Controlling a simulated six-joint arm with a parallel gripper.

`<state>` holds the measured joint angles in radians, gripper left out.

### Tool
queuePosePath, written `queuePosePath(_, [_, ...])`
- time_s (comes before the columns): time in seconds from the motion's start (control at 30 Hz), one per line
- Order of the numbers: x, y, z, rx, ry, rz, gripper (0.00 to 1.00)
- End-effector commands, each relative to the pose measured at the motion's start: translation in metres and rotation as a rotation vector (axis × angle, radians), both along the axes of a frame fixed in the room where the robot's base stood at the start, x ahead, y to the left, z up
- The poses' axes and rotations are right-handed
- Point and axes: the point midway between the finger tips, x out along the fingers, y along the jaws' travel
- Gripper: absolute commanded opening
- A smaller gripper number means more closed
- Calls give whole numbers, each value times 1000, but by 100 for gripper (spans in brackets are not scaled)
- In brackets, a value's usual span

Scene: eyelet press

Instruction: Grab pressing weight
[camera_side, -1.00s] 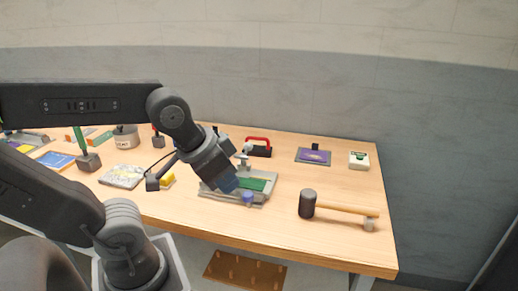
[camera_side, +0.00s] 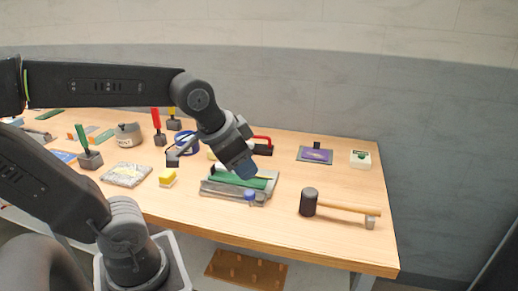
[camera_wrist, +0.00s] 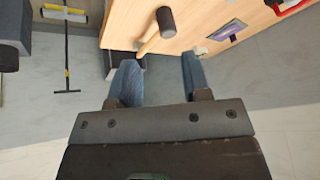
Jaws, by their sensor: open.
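A dark block with a red handle (camera_side: 265,150), which looks like the pressing weight, stands at the back of the bench, just behind and right of my gripper in the side view. My gripper partly covers its left end. A red and black piece of it (camera_wrist: 290,6) shows at the top right edge of the wrist view. My gripper (camera_side: 244,169) is tilted down above the green-topped grey fixture (camera_side: 263,187). In the wrist view my gripper (camera_wrist: 160,80) has its two blue fingers wide apart, with nothing between the tips.
A mallet (camera_side: 335,206) lies at the front right. A purple pad (camera_side: 316,155) and a white box with a green button (camera_side: 360,159) are at the back right. A yellow block (camera_side: 167,177), a wrapped packet (camera_side: 127,174) and a grey pot (camera_side: 128,135) are left.

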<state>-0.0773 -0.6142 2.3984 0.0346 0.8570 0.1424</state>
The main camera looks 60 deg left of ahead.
Motion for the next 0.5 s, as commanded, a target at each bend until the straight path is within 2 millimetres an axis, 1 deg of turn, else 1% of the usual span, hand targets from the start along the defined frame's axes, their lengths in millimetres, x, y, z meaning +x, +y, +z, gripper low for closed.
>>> queuePosePath(0.03, [20,15,3,43,10,-15,44])
queuePosePath(0.07, [32,24,4,74,15,-33,44])
queuePosePath(0.1, [48,38,7,117,20,-57,44])
queuePosePath(0.17, [72,61,8,181,33,-94,44])
queuePosePath(0.2, [87,77,7,222,45,-120,44])
queuePosePath(0.27, [108,103,4,283,64,-161,44])
queuePosePath(0.3, [122,122,1,324,79,-189,44])
queuePosePath(0.37, [140,152,-5,381,105,-231,44])
queuePosePath(0.4, [151,172,-10,418,124,-260,44])
queuePosePath(0.47, [164,202,-20,469,153,-302,44])
queuePosePath(0.5, [171,220,-26,498,172,-327,44])
